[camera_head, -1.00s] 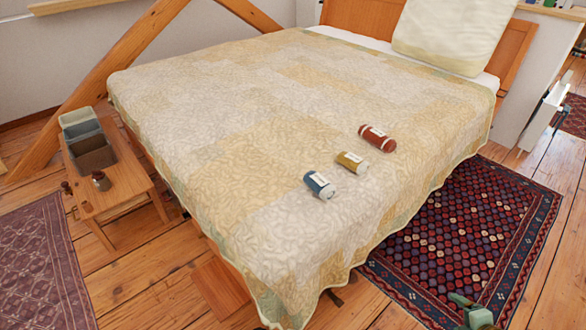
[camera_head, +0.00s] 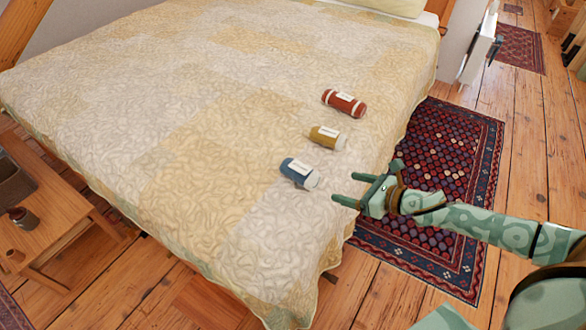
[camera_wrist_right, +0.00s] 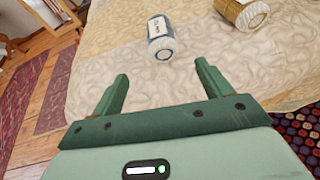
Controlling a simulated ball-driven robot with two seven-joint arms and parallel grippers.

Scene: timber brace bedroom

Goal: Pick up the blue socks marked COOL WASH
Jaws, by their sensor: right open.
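The blue socks (camera_head: 299,173) are a rolled bundle with a white label and a pale end, lying on the bed quilt. In the right wrist view the blue socks (camera_wrist_right: 161,37) lie ahead of the fingertips; the label print is too small to read. My right gripper (camera_head: 343,187) is open and empty at the bed's right side, its fingers pointing left toward the blue socks with a small gap between. In the right wrist view my right gripper (camera_wrist_right: 160,85) shows both fingers well apart. My left gripper is not in view.
A yellow roll (camera_head: 328,137) and a red roll (camera_head: 344,103) lie behind the blue socks on the quilt (camera_head: 190,180). A wooden side table (camera_head: 50,225) with a dark jar (camera_head: 22,218) stands at left. A patterned rug (camera_head: 440,150) lies right of the bed.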

